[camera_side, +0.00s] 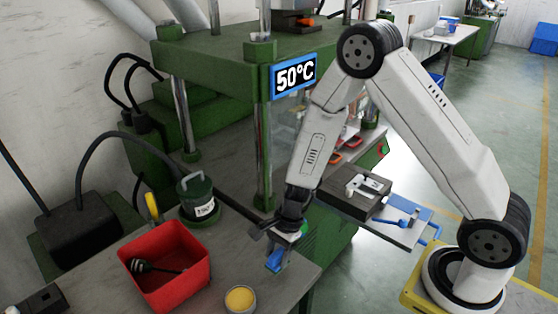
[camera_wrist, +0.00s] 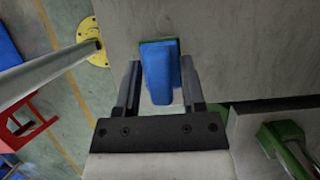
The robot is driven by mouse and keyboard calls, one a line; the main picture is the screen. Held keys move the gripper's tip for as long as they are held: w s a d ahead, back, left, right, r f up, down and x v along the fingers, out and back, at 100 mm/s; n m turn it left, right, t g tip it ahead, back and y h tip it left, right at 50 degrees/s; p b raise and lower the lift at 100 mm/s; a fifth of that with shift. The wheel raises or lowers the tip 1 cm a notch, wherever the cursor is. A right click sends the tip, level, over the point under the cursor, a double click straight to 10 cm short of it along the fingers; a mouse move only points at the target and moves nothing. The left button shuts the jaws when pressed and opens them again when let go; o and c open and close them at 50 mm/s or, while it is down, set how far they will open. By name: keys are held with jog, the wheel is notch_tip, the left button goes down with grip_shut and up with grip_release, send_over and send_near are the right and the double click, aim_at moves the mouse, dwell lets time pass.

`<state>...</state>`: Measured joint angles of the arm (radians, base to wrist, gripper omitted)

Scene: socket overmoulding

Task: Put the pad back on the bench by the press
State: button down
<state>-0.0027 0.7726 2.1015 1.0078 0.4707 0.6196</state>
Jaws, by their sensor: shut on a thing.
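The pad, a blue block with a green edge, shows in the side view (camera_side: 276,260) and in the wrist view (camera_wrist: 160,72). My gripper (camera_side: 285,234) is shut on it, with one finger along each side in the wrist view. The pad is over the grey bench (camera_side: 235,268), near its right edge; I cannot tell whether it touches the top. The press (camera_side: 213,58), green with a 50°C display, stands behind the bench. My gripper partly hides the pad's upper end in the side view.
A red bin (camera_side: 140,292) with a black brush (camera_side: 150,266) and a yellow-topped tin (camera_side: 240,299) stand on the bench to the left. A green lidded pot (camera_side: 197,198) stands behind them. A metal block (camera_side: 368,187) and blue tray (camera_side: 405,226) lie to the right.

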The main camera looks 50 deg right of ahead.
aim_at(278, 263)
jog(key=shift+f, duration=1.75)
jog(key=shift+f, duration=0.1)
jog(key=shift+c, duration=0.9)
grip_release()
jog(key=v, duration=1.2)
